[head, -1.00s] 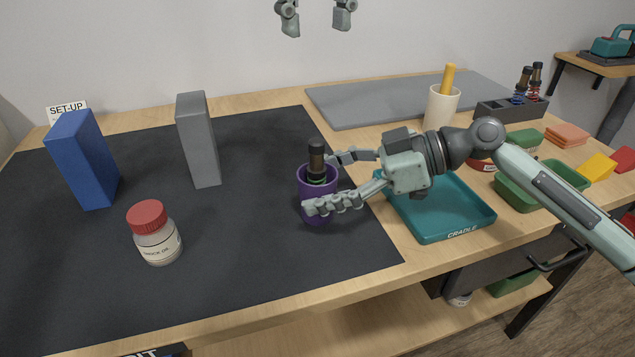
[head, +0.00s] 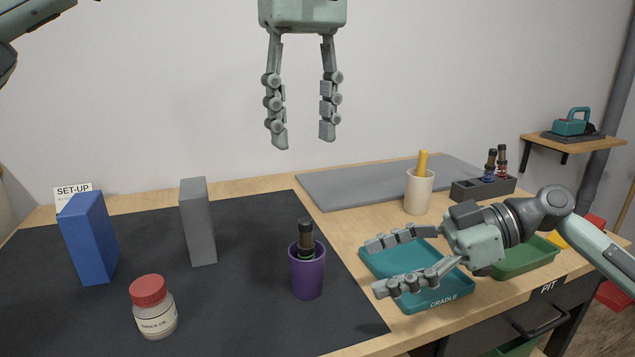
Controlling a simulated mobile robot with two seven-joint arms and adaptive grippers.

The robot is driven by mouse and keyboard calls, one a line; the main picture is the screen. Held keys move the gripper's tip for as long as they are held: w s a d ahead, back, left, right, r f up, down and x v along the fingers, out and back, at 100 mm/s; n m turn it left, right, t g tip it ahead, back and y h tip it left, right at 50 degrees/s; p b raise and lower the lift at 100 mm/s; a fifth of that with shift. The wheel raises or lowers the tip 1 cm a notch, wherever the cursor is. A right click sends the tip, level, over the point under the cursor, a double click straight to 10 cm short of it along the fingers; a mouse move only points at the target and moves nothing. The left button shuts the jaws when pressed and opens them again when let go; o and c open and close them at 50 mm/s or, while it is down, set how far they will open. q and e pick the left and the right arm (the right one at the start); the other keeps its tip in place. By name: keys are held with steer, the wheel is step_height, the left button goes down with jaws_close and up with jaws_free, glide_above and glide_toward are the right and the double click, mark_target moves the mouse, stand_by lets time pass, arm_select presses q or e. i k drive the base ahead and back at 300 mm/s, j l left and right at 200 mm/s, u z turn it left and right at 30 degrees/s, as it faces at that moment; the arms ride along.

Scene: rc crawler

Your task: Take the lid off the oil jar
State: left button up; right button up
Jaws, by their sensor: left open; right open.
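The oil jar (head: 158,317) is a clear jar with a white label, standing upright on the black mat at the lower left. Its red lid (head: 148,291) sits on top of it. My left gripper (head: 304,142) is open and empty, pointing down high in front of the back wall, well above and right of the jar. My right gripper (head: 370,268) is open and empty over the left part of the teal cradle tray (head: 443,297), pointing left, far to the right of the jar.
A purple cup (head: 308,277) with a dark bottle-like item (head: 305,240) stands on the mat (head: 240,310) between jar and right gripper. A blue block (head: 89,240) and grey block (head: 198,222) stand behind the jar. A cream cup (head: 419,192) stands at the back.

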mark_target(156, 320)
steer(key=k, duration=1.3)
